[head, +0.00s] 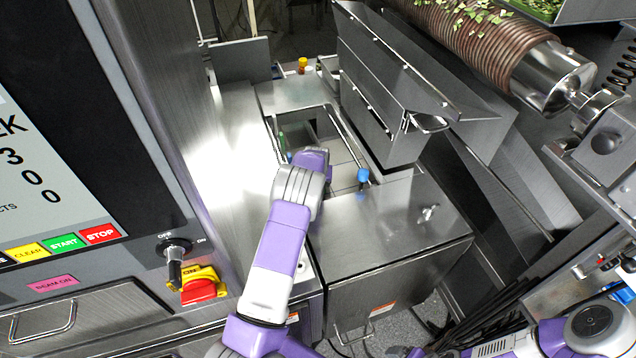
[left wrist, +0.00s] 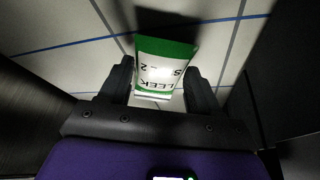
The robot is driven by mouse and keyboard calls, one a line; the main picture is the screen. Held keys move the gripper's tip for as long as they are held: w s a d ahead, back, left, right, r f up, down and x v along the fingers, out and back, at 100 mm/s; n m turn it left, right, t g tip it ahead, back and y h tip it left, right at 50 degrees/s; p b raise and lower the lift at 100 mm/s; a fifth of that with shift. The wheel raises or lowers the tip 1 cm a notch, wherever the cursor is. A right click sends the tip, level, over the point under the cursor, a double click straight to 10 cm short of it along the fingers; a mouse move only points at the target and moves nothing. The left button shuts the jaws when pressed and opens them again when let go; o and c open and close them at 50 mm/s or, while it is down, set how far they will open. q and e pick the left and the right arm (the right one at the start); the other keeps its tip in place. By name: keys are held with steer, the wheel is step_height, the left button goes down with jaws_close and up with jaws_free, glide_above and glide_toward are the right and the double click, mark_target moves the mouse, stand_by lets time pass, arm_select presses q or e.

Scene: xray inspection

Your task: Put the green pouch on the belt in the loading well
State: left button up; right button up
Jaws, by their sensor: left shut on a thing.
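The green pouch (left wrist: 166,47) has a white label with dark upside-down print and shows in the left wrist view. My left gripper (left wrist: 158,82) is shut on it, one dark finger on each side. Behind it lies a pale belt (left wrist: 70,40) with blue and grey lines; whether the pouch touches it I cannot tell. In the head view my left arm reaches into the loading well (head: 335,127), a steel-rimmed opening. There my wrist hides the gripper, and I cannot make out the pouch surely. My right gripper is out of view.
A steel chute (head: 385,85) stands close right of the well. Blue-capped posts, one at its near right (head: 362,176), stand at the rim. A control panel (head: 60,150) with a red switch (head: 200,288) is at the left. A flat steel cover (head: 390,225) lies in front.

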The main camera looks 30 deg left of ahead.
arm_select(q)
steer(key=shift+f, duration=0.1)
steer(key=shift+f, duration=0.15)
steer(key=o, duration=0.6)
steer(key=shift+f, duration=0.1)
steer(key=o, duration=0.4)
steer(key=shift+o, duration=0.2)
steer(key=shift+r, duration=0.2)
steer(key=p+v, duration=0.2)
steer(key=v, duration=1)
